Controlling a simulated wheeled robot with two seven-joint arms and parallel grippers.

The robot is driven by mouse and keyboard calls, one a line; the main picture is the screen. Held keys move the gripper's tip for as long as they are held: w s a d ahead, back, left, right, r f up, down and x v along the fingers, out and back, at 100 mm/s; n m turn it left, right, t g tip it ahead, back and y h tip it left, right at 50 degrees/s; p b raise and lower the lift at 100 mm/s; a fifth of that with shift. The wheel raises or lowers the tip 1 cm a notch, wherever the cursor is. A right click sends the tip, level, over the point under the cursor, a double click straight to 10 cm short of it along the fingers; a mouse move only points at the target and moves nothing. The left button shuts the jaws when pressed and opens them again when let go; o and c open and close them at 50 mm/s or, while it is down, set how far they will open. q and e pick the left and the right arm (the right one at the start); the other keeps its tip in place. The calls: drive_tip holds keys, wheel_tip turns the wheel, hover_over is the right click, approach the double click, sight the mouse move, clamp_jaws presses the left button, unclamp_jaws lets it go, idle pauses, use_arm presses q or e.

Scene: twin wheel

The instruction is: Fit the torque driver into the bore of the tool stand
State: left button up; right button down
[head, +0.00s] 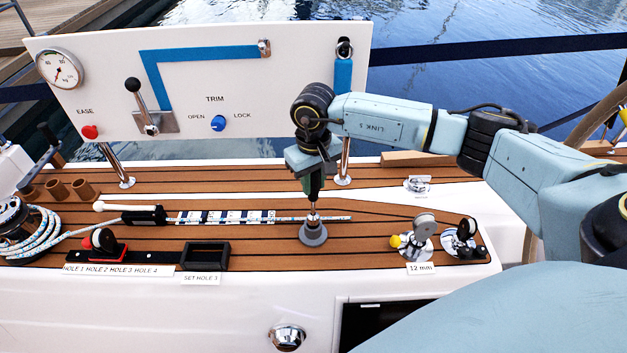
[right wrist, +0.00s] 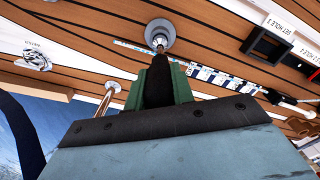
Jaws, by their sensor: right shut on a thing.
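My right gripper (head: 314,185) points down above the deck and is shut on the torque driver (head: 313,207). The driver's dark handle (right wrist: 158,78) shows between the green fingers in the right wrist view, with its metal shaft pointing at the tool stand. The tool stand (head: 313,236) is a round grey base on the teak deck, directly below the gripper; it also shows in the right wrist view (right wrist: 162,28). The driver looks near upright, its tip at the top of the stand. The bore is hidden, so I cannot tell how far the tip is in it. My left gripper is not in view.
A white panel (head: 210,60) with gauge and lever stands behind. A black tray (head: 205,256) and a rope with a striped scale (head: 225,217) lie left of the stand. Pulley blocks (head: 424,228) stand to the right. Deck close around the stand is mostly free.

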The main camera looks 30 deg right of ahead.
sight(314, 198)
idle(0.5)
drive_tip(key=shift+f+b, duration=2.7)
drive_tip(key=shift+f, duration=0.3)
drive_tip(key=c, duration=1.1)
unclamp_jaws()
drive_tip(key=shift+r, duration=0.1)
wheel_tip(314, 198, up, 13)
drive_tip(key=p, duration=0.4)
drive_tip(key=shift+r, duration=0.15)
drive_tip(key=shift+s, duration=0.1)
